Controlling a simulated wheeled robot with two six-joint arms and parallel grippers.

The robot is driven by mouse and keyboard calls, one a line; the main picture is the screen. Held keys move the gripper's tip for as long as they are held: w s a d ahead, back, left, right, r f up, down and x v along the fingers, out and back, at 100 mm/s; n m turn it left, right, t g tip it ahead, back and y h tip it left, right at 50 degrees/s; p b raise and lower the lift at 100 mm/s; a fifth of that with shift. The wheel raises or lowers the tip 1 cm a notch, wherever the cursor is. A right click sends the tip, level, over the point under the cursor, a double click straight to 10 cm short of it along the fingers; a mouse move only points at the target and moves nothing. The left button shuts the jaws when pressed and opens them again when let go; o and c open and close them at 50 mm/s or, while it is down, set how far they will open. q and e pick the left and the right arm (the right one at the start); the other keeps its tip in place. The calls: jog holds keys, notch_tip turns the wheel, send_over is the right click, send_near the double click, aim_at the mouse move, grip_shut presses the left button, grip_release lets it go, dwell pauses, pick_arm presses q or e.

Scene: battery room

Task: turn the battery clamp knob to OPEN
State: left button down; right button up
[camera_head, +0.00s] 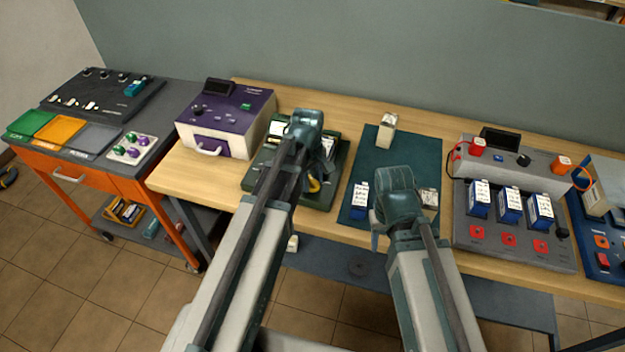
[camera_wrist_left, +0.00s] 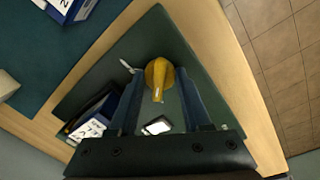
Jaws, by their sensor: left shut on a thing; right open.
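The yellow clamp knob (camera_wrist_left: 158,76) stands on the dark green clamp base (camera_wrist_left: 175,40) in the left wrist view. Its handle points down and slightly right in that picture. My left gripper (camera_wrist_left: 160,98) is shut on the knob, a finger on each side. In the head view my left gripper (camera_head: 318,180) is over the base (camera_head: 256,180), and only a bit of the yellow knob (camera_head: 314,185) shows past it. A blue and white battery (camera_wrist_left: 92,122) sits beside the left finger. My right gripper (camera_head: 377,230) is open near the green mat, its fingertips mostly hidden.
A purple device (camera_head: 228,118) stands left of the clamp. The green mat (camera_head: 370,160) holds a pale block (camera_head: 387,130) and a blue and white battery (camera_head: 359,200). A grey station (camera_head: 470,235) with three batteries is at the right.

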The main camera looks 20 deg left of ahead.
dwell(0.4)
pick_arm(q)
jog(key=c, duration=0.6)
grip_release()
jog(key=r+p, duration=1.3)
jog(key=shift+s+a+r+p, duration=0.3)
jog(key=shift+s+r+p, duration=0.05)
jog(key=shift+s+p, duration=0.05)
jog(key=s+d+f+m+b, duration=0.2)
jog(key=s+d+m, duration=0.1)
jog(key=s+m, duration=0.1)
jog(key=s+d+f+m+y+b, duration=0.1)
jog(key=s+d+f+m+b, duration=0.1)
jog(key=s+d+m, duration=0.2)
jog(key=s+d+f+m+b, duration=0.3)
jog(key=s+d+m, duration=0.1)
jog(key=s+m, duration=0.2)
jog(key=shift+m+g+y, duration=0.3)
jog(key=shift+g, duration=0.1)
